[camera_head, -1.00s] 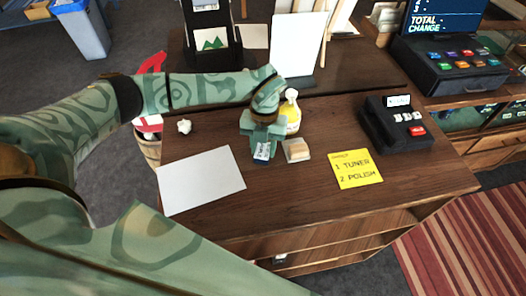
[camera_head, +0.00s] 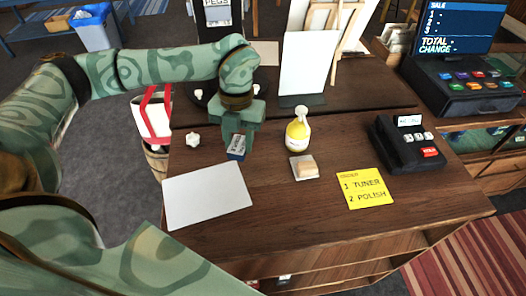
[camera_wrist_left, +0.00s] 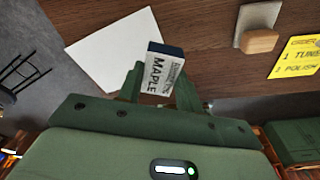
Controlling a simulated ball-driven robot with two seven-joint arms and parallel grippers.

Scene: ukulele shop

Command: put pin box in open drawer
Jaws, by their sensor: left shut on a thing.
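My left gripper (camera_head: 236,143) is shut on a small dark-blue and white box (camera_head: 237,147), the pin box. In the left wrist view the box (camera_wrist_left: 162,68) sticks out between the fingers, and its white label reads MAPLE with smaller, unclear print. In the head view the box is over the wooden counter, by the far right corner of a white sheet (camera_head: 207,193). Its height above the counter is hard to tell. I can make out no open drawer in these views. My right gripper is not in view.
A yellow bottle (camera_head: 298,135), a sponge-like block on a pale base (camera_head: 304,168), a yellow order note (camera_head: 364,188) and a black card terminal (camera_head: 408,145) stand or lie right of the gripper. A crumpled white piece (camera_head: 192,139) lies left. Open shelves are below the counter's front.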

